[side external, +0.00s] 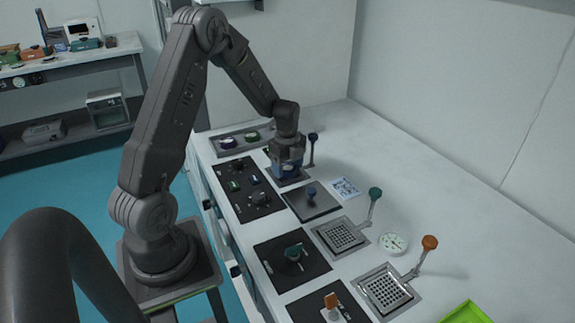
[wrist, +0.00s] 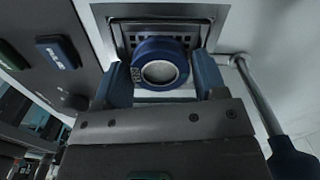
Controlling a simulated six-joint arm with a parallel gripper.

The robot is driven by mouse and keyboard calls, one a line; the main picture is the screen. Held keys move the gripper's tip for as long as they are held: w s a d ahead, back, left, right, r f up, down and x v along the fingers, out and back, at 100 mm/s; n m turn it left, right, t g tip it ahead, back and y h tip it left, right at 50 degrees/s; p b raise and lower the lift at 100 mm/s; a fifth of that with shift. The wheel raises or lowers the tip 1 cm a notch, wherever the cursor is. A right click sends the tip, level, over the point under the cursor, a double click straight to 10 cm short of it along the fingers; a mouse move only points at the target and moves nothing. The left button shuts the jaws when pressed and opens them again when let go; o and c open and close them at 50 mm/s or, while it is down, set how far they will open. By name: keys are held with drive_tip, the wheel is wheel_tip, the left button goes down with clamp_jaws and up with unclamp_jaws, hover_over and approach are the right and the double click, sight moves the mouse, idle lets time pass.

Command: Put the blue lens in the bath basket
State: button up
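The blue lens (wrist: 159,72) is a round blue ring with a pale glass face and a small label tab at its left. It sits between the two blue fingers of my gripper (wrist: 162,76), which is shut on it. In the side view my gripper (side external: 287,172) is low over the far metal basket (side external: 302,178), and the lens is mostly hidden there. The wrist view shows this basket's frame (wrist: 225,30) and grid around and behind the lens. I cannot tell whether the lens touches the basket's floor. The basket's dark blue handle (wrist: 288,158) rises at the right.
Baskets with a green knob (side external: 375,193) and an orange knob (side external: 429,242) stand nearer. Dark control panels (side external: 250,188) line the left edge. A white dial (side external: 393,243), a printed card (side external: 345,188) and a green tray (side external: 466,313) lie on the counter. The right side is clear.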

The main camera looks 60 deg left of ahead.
sight(287, 167)
drive_tip(key=shift+o, duration=1.4)
drive_tip(key=shift+r, duration=0.1)
wheel_tip(287, 167, up, 12)
drive_tip(key=s+d+r+n+t, duration=0.1)
drive_tip(key=s+d+r+n, duration=0.15)
drive_tip(key=d+r, duration=0.4)
drive_tip(key=s+d+r+n+t, duration=0.2)
drive_tip(key=s+d+n, duration=0.4)
drive_tip(key=s+d, duration=0.1)
drive_tip(key=s+d+r+n+t, duration=0.2)
drive_tip(key=s+d+n, duration=0.5)
drive_tip(key=d, duration=0.3)
drive_tip(key=shift+s+d+r+t, duration=0.15)
drive_tip(key=shift+s+r+t, duration=0.1)
drive_tip(key=shift+s+t, duration=0.1)
